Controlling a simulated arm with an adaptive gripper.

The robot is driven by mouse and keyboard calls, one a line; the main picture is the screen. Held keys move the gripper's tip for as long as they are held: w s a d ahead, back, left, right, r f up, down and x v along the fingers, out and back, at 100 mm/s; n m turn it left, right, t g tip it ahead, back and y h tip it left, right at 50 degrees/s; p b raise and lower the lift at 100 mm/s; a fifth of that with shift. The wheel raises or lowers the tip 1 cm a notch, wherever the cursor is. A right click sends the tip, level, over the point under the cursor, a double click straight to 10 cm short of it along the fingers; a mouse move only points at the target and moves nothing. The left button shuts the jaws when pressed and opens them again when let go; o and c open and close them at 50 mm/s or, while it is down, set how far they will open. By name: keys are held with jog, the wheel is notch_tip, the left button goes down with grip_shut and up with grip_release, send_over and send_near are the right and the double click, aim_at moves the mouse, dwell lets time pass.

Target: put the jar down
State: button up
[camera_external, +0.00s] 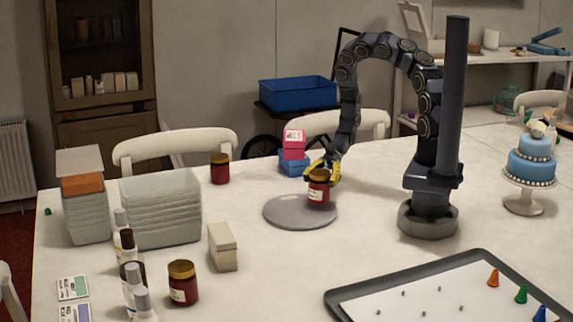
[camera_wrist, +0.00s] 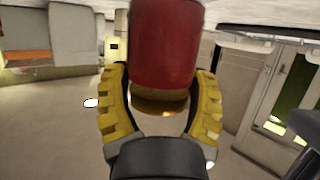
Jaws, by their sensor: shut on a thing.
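A red jar with a golden-brown lid (camera_external: 319,192) is held in my gripper (camera_external: 322,174), whose yellow fingers close around its upper part. The jar looks upright, over the right part of the round grey turntable (camera_external: 283,212). I cannot tell whether its base touches the turntable. In the wrist view the jar's red body (camera_wrist: 165,45) fills the top middle, between the two yellow fingers (camera_wrist: 160,85), with its lid nearest the palm.
Two similar red jars stand on the table, one behind (camera_external: 220,169) and one in front (camera_external: 183,284). Stacked red and blue boxes (camera_external: 293,150) stand just behind the turntable. A cream box (camera_external: 223,248) stands front left. The turntable's left part is bare.

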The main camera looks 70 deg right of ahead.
jog(key=shift+f, duration=0.75)
jog(key=shift+f, duration=0.15)
jog(key=o, duration=1.1)
